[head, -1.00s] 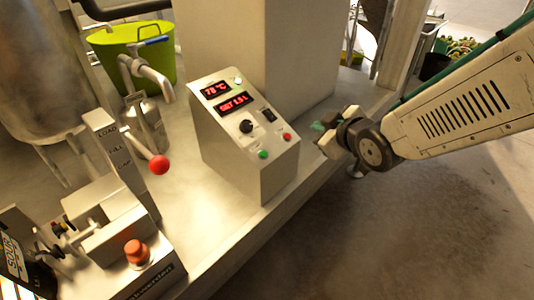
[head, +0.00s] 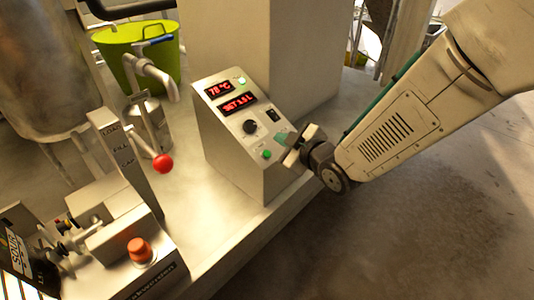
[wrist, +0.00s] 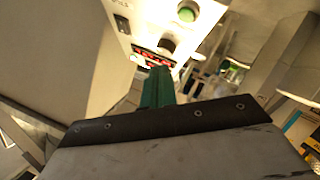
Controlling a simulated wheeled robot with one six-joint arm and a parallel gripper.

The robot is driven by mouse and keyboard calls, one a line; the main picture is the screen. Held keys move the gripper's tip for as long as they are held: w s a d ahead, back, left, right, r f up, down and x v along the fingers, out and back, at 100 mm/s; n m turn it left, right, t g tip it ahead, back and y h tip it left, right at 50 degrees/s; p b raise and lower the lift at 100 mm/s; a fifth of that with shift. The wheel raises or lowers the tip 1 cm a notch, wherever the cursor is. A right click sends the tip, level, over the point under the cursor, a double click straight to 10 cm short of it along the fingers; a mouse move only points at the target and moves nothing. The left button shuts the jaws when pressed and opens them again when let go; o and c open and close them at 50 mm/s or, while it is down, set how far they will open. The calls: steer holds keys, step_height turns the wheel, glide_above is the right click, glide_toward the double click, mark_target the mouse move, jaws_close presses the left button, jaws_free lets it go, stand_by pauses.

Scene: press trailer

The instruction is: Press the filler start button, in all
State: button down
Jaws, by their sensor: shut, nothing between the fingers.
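The control box (head: 235,150) has a sloped panel with two red displays, a black knob (head: 250,127) and a green button (head: 266,154) low on the panel. No label by the button is legible. The green button also shows at the top of the wrist view (wrist: 187,12). My gripper (head: 281,139) is shut and empty, its green fingertips at the panel's right part, up and right of the green button. Whether they touch the panel, I cannot tell. The red button is hidden behind my gripper. The fingers also show in the wrist view (wrist: 157,88).
A lever with a red ball knob (head: 163,163) stands left of the box. A unit with an orange-red button (head: 139,250) is at the lower left. A green tub (head: 138,52) is behind. The floor at right is clear.

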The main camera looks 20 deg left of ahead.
step_height(320, 180, down, 5)
steer(key=w+a, duration=0.1)
steer(key=a, duration=0.1)
steer(key=shift+a+f, duration=0.15)
steer(key=shift+a, duration=0.15)
steer(key=shift+f, duration=0.15)
stand_by(1.8)
steer(key=shift+w+a+f, duration=0.1)
steer(key=shift+a+f, duration=0.1)
steer(key=shift+a+f, duration=0.1)
steer(key=shift+f, duration=0.25)
stand_by(0.6)
stand_by(0.3)
steer(key=shift+d+r, duration=0.35)
steer(key=shift+r, duration=0.35)
steer(key=shift+r, duration=0.1)
steer(key=r, duration=0.1)
steer(key=d+r, duration=0.1)
steer(key=r, duration=0.1)
steer(key=s+d+r, duration=0.1)
steer(key=shift+r, duration=0.15)
